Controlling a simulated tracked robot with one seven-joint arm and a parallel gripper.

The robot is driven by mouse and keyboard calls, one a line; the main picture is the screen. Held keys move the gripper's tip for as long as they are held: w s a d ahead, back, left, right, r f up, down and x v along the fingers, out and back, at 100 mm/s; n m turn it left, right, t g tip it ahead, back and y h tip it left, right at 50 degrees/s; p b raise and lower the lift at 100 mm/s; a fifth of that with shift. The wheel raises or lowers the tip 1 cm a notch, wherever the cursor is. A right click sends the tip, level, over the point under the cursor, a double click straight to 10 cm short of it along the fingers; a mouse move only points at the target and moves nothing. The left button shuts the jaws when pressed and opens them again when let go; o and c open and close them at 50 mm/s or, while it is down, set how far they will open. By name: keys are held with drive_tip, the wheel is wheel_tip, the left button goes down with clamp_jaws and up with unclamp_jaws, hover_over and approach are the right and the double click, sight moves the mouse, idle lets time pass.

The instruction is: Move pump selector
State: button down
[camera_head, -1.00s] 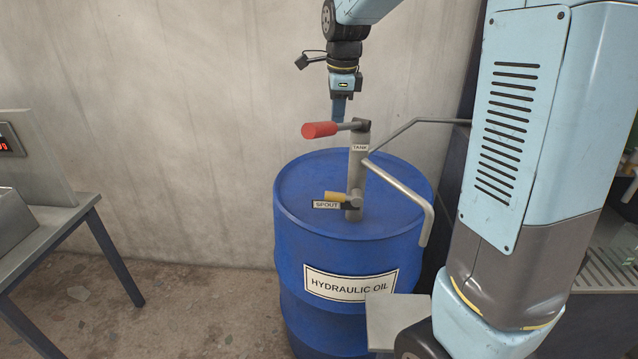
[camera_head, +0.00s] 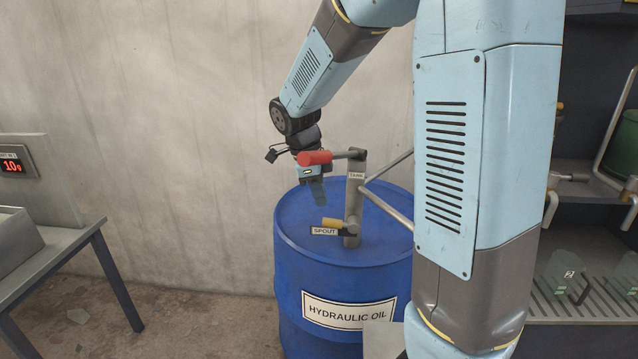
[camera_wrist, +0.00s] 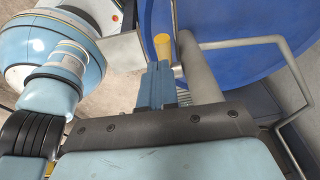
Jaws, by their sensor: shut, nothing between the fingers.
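The pump selector is a short yellow-handled lever (camera_head: 333,223) low on the grey pump post (camera_head: 354,205). It points left, beside the SPOUT label (camera_head: 324,231); a TANK label (camera_head: 356,175) sits higher on the post. My gripper (camera_head: 318,200) points down behind the red-gripped pump handle, its fingertips a little above and left of the yellow lever. In the wrist view my shut, empty fingers (camera_wrist: 156,85) are left of the pump post (camera_wrist: 200,75), close to the yellow lever (camera_wrist: 188,52). Whether they touch it I cannot tell.
The post stands on a blue HYDRAULIC OIL drum (camera_head: 345,268). The red pump handle (camera_head: 316,158) hangs over my gripper's spot. A bent grey pipe (camera_wrist: 275,45) runs off the post. A table (camera_head: 55,245) with a red-digit display is left; shelves are right.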

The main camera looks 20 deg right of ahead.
drive_tip(key=shift+x, duration=2.1)
drive_tip(key=shift+s, duration=0.1)
drive_tip(key=shift+f, duration=0.1)
drive_tip(key=shift+a+f, duration=0.3)
drive_tip(key=shift+f, duration=0.55)
drive_tip(key=shift+a, duration=0.1)
approach(324, 224)
drive_tip(key=r, duration=0.1)
drive_tip(key=w+a+r, duration=0.1)
drive_tip(key=shift+a+r, duration=0.1)
drive_tip(key=shift+r, duration=0.25)
